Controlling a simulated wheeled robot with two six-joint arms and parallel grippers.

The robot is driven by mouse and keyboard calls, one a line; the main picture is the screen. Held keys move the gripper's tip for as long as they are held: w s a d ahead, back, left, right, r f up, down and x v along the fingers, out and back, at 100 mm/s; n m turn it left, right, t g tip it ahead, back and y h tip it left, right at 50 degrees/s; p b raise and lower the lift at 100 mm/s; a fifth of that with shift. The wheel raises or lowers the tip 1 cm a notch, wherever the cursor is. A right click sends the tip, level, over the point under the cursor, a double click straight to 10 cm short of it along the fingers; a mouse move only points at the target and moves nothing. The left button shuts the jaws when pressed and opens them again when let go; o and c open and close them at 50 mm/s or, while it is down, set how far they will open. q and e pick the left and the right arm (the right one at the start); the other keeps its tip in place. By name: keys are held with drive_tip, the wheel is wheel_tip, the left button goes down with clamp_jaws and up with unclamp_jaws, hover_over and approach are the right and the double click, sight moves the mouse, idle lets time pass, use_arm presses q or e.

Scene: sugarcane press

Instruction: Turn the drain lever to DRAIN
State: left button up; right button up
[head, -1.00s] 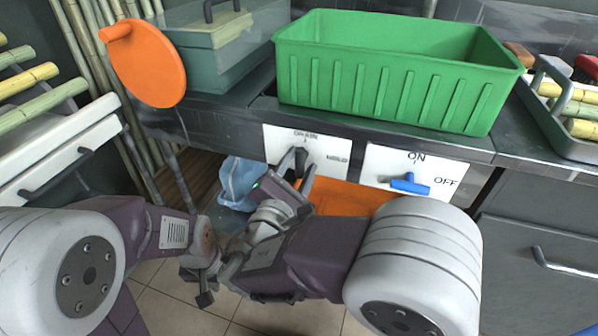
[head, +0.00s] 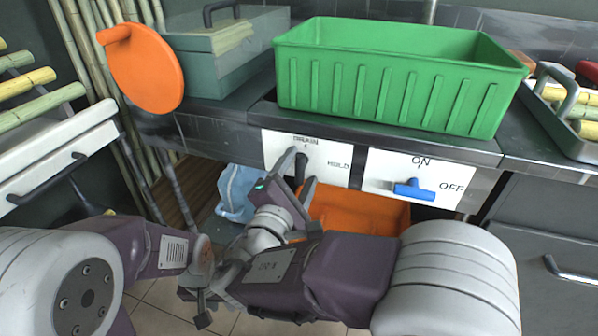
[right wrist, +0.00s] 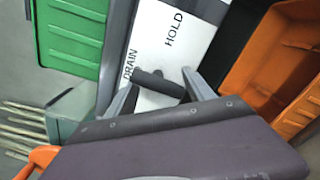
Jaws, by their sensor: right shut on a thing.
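The black drain lever (head: 301,166) is on a white panel (head: 330,158) marked DRAIN and HOLD, under the front edge of the counter. My right gripper (head: 297,172) reaches up to it from below and is shut on it. In the right wrist view the lever (right wrist: 160,84) lies between my right gripper's two fingers (right wrist: 158,92), with one end close to the word DRAIN. Part of the lever is hidden by the fingers in the head view. My left gripper (head: 203,310) hangs low at the left, away from the panel; its jaw opening is unclear.
A blue lever (head: 413,189) on an ON/OFF panel (head: 420,172) is just right of the drain panel. An orange bin (head: 365,217) is below, beside a light blue bag (head: 238,190). A green crate (head: 395,85) and an orange disc (head: 145,68) are above.

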drive_tip(key=shift+r, duration=0.2)
drive_tip(key=o, duration=1.3)
drive_tip(key=shift+f, duration=0.1)
drive_tip(key=p+v, duration=0.4)
drive_tip(key=v, duration=0.5)
